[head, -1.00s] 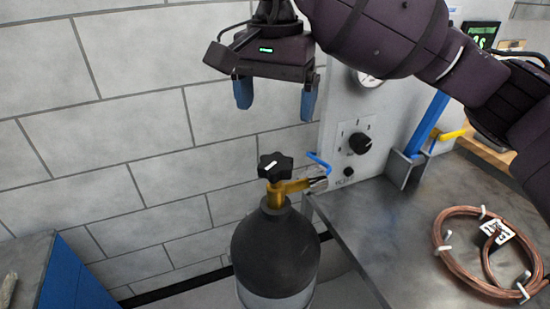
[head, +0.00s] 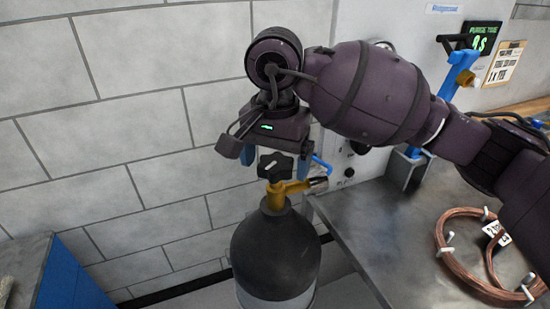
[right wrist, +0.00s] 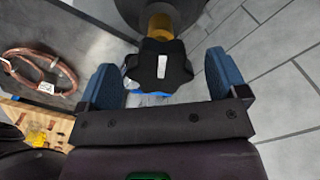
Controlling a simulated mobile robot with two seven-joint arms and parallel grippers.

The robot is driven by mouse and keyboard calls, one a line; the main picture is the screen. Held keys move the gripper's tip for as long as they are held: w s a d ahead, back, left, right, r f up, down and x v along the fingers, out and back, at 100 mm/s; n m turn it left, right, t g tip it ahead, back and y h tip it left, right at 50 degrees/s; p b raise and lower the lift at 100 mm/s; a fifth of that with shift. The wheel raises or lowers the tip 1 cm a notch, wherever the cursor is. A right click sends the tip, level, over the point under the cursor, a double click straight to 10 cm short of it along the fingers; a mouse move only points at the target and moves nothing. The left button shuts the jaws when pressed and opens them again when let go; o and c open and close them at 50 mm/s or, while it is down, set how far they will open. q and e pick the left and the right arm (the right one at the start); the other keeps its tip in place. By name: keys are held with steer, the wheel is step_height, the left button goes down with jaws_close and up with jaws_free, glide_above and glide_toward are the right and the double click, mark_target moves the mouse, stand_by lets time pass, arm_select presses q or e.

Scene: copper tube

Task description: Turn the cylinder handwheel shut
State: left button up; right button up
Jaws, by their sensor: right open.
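The black lobed handwheel (head: 275,166) with a white mark sits on the brass valve (head: 285,188) atop the dark, upright gas cylinder (head: 276,250). My right gripper (head: 276,160) points down over it, partly covering it in the head view. In the right wrist view the handwheel (right wrist: 158,66) lies between the two blue fingers of the open gripper (right wrist: 163,78), with a gap visible on each side. Whether the fingers reach fully down to its level is hard to tell. My left gripper is not in view.
A metal bench (head: 385,225) stands right of the cylinder, bearing a copper tube coil (head: 447,267) held by white pegs. A blue hose end (head: 321,163) and a panel with knobs are close beside the valve. A block wall (head: 130,130) stands behind.

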steer(key=shift+c, duration=0.4)
steer(key=c, duration=0.9)
steer(key=shift+o, duration=0.2)
